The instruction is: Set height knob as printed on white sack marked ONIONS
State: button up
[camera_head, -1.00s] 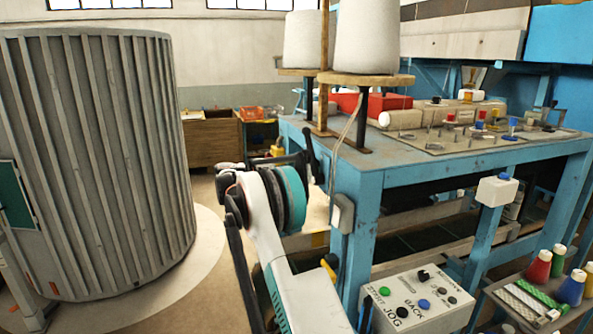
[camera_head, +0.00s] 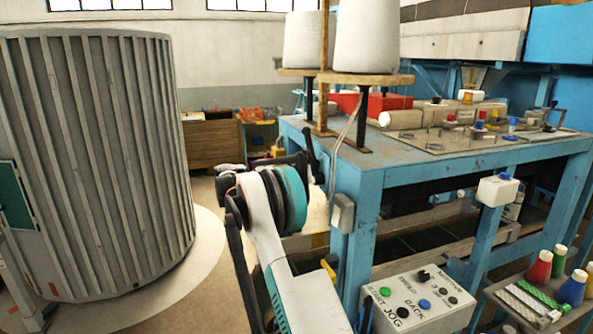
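No white sack marked ONIONS can be made out in view. A pale grey control box (camera_head: 452,307) sits low at the front of the blue machine. It carries a black knob (camera_head: 423,276), green, blue and black buttons, and lettering including JOG and BACK. The smaller print is too blurred to read, so I cannot tell which control is the height knob. My arm rises from the bottom centre, left of the box. Dark parts at its upper end may be my gripper (camera_head: 277,163), beside the blue table's left end. Its fingers cannot be told apart clearly.
The blue machine table (camera_head: 440,172) fills the right, with small fittings on top and two white thread cones (camera_head: 365,38) on a stand. A rack (camera_head: 530,312) of coloured spools stands at lower right. A large ribbed grey drum (camera_head: 95,165) stands left. Floor shows between drum and arm.

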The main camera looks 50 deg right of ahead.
dwell(0.5)
jog(key=o, duration=1.1)
jog(key=v, duration=1.2)
jog(key=shift+f, duration=0.1)
